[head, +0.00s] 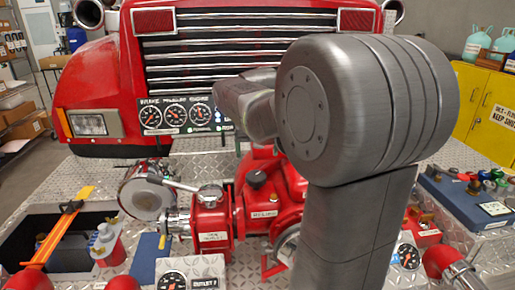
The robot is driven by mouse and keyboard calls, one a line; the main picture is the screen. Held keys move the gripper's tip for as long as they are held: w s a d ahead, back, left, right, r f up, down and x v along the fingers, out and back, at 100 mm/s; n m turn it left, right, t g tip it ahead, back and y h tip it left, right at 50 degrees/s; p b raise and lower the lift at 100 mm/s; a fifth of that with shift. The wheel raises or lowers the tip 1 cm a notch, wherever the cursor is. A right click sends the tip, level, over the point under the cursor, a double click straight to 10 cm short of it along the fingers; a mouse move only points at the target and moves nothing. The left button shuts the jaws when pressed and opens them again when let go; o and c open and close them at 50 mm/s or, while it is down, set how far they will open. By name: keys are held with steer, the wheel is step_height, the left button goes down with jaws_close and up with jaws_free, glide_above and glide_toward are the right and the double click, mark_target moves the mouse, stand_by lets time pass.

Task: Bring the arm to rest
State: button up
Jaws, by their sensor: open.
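My arm is raised in the right middle of the head view, with a thick grey upright link and a big round joint at its top. A further link runs from behind this joint to the left and away, in front of the truck's grille. My gripper does not show; the large joint and links hide what lies behind them. The red pump (264,199) stands on the bumper deck, behind and left of the upright link.
A red truck front (101,72) with a gauge panel (173,116) rises behind. A round metal cap (147,192) and an open dark bin (33,240) lie left. A blue tray (452,199) with fittings is right, before a yellow cabinet (486,112).

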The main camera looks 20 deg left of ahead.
mark_target(256, 175)
steer(key=shift+s+d+r, duration=0.15)
steer(key=shift+s+r, duration=0.05)
steer(key=shift+r, duration=0.4)
steer(key=p+x, duration=0.1)
steer(key=x, duration=1.3)
steer(key=shift+w+p, duration=0.1)
steer(key=shift+p, duration=0.25)
steer(key=shift+r, duration=0.2)
